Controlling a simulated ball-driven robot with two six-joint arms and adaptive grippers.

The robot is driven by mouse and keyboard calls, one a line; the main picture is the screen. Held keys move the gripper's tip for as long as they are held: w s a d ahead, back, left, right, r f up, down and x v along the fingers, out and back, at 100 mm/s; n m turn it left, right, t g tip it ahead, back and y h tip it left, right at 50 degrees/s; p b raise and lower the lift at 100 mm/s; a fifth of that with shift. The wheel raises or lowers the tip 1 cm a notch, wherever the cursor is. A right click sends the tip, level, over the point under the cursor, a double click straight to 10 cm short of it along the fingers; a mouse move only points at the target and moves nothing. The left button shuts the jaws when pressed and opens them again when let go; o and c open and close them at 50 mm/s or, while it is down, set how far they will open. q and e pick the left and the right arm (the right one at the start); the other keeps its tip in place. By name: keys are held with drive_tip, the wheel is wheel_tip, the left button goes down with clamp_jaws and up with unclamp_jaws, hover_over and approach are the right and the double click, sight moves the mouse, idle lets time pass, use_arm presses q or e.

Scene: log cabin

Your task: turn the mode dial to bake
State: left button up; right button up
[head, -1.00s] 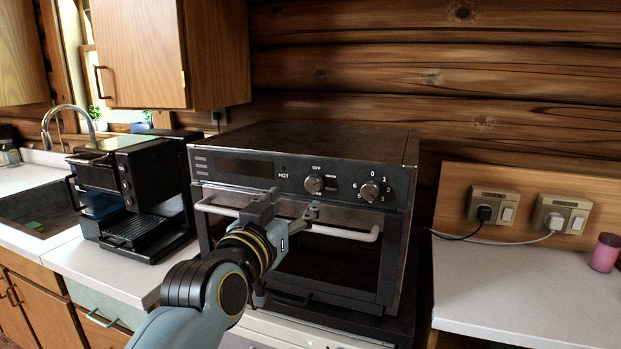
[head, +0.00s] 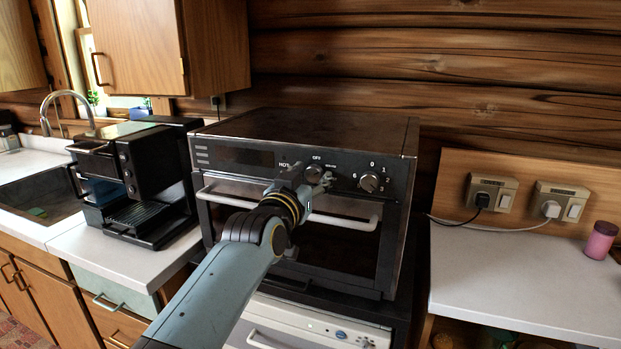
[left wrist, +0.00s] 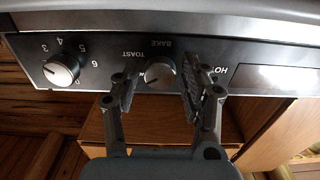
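The mode dial (head: 314,172) is a round silver knob on the black front panel of the toaster oven (head: 300,118). In the left wrist view the dial (left wrist: 160,75) appears upside down, with BAKE and TOAST printed beside it. Another label is partly hidden, and I cannot read the pointer's setting clearly. My left gripper (head: 310,180) is at the panel. In the wrist view its open fingers (left wrist: 161,88) stand on either side of the dial, the right one closer. I cannot tell whether they touch it. My right gripper is out of view.
A numbered timer knob (head: 370,182) sits to the right on the panel. The oven's door handle (head: 350,222) runs below the dials. A black coffee machine (head: 150,175) stands left. The right counter (head: 520,270) is mostly clear, with a pink jar (head: 600,240).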

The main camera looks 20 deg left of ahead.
use_arm(q)
drive_tip(key=c, duration=0.8)
